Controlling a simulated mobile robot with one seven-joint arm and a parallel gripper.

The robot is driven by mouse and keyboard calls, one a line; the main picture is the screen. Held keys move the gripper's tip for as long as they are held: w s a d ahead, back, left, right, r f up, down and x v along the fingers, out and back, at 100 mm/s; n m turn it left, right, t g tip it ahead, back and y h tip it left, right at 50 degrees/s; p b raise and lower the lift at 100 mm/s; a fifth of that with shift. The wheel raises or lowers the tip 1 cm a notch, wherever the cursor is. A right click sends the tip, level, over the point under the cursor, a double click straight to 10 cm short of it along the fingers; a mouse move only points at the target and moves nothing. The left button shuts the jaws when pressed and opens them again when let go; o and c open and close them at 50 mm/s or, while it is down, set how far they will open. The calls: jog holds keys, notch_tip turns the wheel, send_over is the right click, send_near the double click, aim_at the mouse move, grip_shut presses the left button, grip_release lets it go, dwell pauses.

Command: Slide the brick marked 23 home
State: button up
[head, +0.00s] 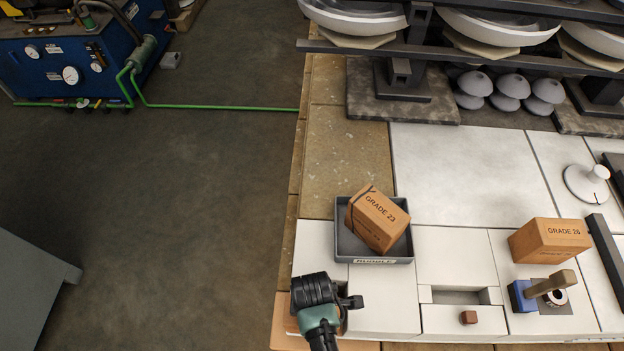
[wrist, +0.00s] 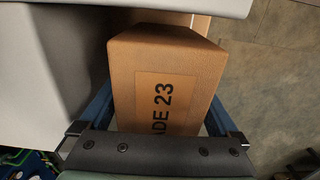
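A brick reading "DE 23" (wrist: 165,85) fills the middle of the wrist view, between the two blue fingers of my gripper (wrist: 160,112). The fingers lie along both its sides and look closed on it. In the head view my gripper (head: 316,292) is at the front left of the white bench top and mostly hides whatever it holds. Another brick marked GRADE 23 (head: 377,218), with a dark line across it, lies tilted in a grey tray (head: 376,261). Where the held brick's far end sits is unclear.
Another GRADE-marked brick (head: 550,240) stands at the right, behind a wooden-handled tool (head: 550,284). Grey insulator caps (head: 510,87) stand at the back. The white panel (head: 465,175) is clear.

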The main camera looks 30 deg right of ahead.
grip_shut()
jog(key=shift+s+d+p, duration=0.3)
jog(key=shift+s+d, duration=0.15)
jog(key=shift+d, duration=0.2)
dwell(0.4)
dwell(0.4)
jog(key=shift+o, duration=0.7)
grip_release()
notch_tip(320, 180, up, 13)
jog(key=shift+p, duration=0.95)
